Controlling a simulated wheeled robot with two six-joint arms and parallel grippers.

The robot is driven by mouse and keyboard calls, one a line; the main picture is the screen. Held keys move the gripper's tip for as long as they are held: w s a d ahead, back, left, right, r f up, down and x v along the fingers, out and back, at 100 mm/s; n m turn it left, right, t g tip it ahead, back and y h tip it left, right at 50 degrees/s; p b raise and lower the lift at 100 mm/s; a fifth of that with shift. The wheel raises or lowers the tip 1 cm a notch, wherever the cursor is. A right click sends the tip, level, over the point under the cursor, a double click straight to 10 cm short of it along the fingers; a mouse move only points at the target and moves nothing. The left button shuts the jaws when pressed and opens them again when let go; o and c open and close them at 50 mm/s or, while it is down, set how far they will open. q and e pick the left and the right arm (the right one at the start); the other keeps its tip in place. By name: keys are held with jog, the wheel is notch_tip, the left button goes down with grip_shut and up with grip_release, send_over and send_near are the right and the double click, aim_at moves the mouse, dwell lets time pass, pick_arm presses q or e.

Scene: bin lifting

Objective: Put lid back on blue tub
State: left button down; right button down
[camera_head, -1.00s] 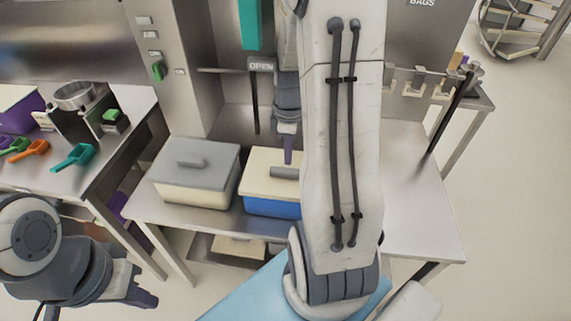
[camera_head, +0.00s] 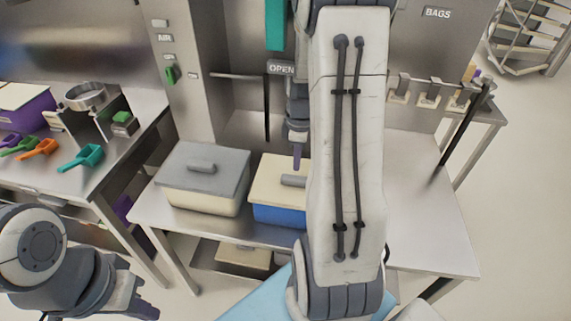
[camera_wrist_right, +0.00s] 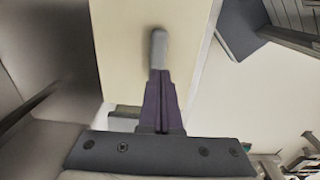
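The blue tub (camera_head: 277,215) stands on the steel table, its right part hidden behind my right arm. A cream lid (camera_head: 268,183) with a grey handle (camera_head: 293,180) lies on top of it; I cannot tell whether it is fully seated. My right gripper (camera_head: 297,167) points down just above the handle. In the right wrist view its purple fingers (camera_wrist_right: 160,75) are together, with the handle (camera_wrist_right: 158,48) and lid (camera_wrist_right: 120,50) just beyond the tips.
A cream tub with a grey lid (camera_head: 205,163) stands close left of the blue tub. A side table at the left holds coloured scoops (camera_head: 82,157) and a purple tub (camera_head: 28,108). The table right of my arm (camera_head: 425,225) is clear.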

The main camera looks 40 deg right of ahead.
jog(key=shift+s+d+f, duration=0.1)
jog(key=shift+s+f, duration=0.1)
jog(key=shift+f, duration=0.45)
pick_arm(q)
jog(key=shift+f, duration=0.25)
jog(key=shift+d, duration=0.1)
